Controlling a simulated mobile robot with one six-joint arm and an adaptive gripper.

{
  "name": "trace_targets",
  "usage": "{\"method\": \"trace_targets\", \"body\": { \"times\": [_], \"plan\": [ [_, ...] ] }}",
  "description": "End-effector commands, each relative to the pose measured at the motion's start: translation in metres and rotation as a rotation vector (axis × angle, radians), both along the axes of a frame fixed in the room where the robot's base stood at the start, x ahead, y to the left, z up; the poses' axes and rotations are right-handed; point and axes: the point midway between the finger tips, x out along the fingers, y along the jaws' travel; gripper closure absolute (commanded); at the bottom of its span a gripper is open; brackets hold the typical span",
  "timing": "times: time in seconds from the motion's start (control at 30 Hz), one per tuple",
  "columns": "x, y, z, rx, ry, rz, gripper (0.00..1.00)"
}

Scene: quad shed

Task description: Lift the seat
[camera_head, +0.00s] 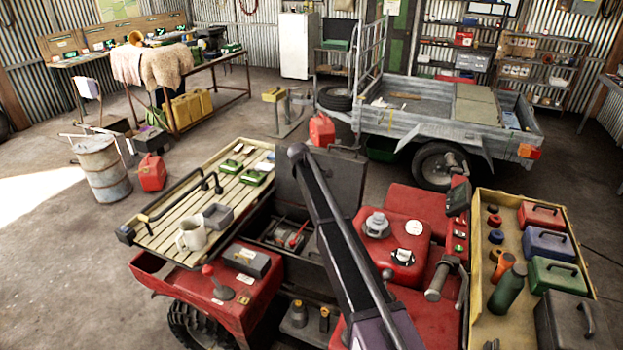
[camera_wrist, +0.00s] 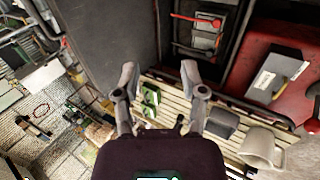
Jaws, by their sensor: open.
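The seat looks to be the dark grey panel (camera_head: 320,185) standing raised, nearly upright, at the middle of the red quad. Below its front side is an open compartment (camera_head: 287,236) with a red-handled item inside. In the wrist view the dark panel (camera_wrist: 110,40) fills the upper left, and the compartment with the red handle (camera_wrist: 200,38) lies to its right. My gripper (camera_wrist: 160,82) is open with nothing between its fingers. Its fingertips are near the panel's lower edge in that picture; I cannot tell whether they touch it. My arm hides part of the panel in the head view.
A slatted rack (camera_head: 180,222) with a mug (camera_head: 191,235) and green boxes lies left of the compartment. A red tank (camera_head: 393,262) and an open tool box (camera_head: 478,290) are on the right. A trailer (camera_head: 430,125) stands behind; the floor at left is partly clear.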

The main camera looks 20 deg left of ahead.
Motion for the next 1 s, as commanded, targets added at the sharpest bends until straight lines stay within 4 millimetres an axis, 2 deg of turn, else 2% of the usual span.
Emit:
{"method": "trace_targets", "body": {
  "times": [0.5,1.0],
  "plan": [
    [-0.013,0.001,0.024,0.000,0.000,0.000,0.46],
    [-0.014,0.001,0.026,0.000,0.000,0.000,0.46]
  ]
}}
